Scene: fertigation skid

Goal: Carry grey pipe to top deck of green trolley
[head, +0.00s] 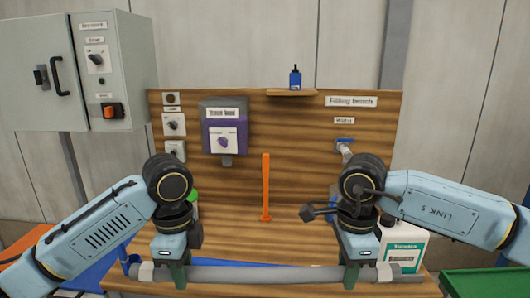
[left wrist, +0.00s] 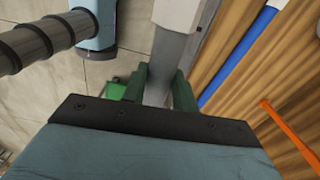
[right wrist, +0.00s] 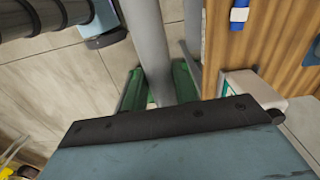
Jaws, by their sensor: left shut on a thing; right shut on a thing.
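The grey pipe (head: 265,273) lies level across the bottom of the head view, in front of the bench, with a lighter collar near each end. My left gripper (head: 177,276) is shut on it near its left end. My right gripper (head: 352,276) is shut on it near its right end. In the left wrist view the pipe (left wrist: 160,80) runs between the green fingers; in the right wrist view the pipe (right wrist: 150,50) does too. A flat green surface (head: 485,284) at the lower right of the head view looks like the green trolley's deck, partly cut off.
The wooden filling bench (head: 300,245) stands behind the pipe, with an upright orange tool (head: 266,188), a white labelled jug (head: 404,243) by my right gripper, and a tap (head: 344,146). A grey cabinet (head: 45,70) is at the upper left. An orange surface (head: 22,245) shows at the left.

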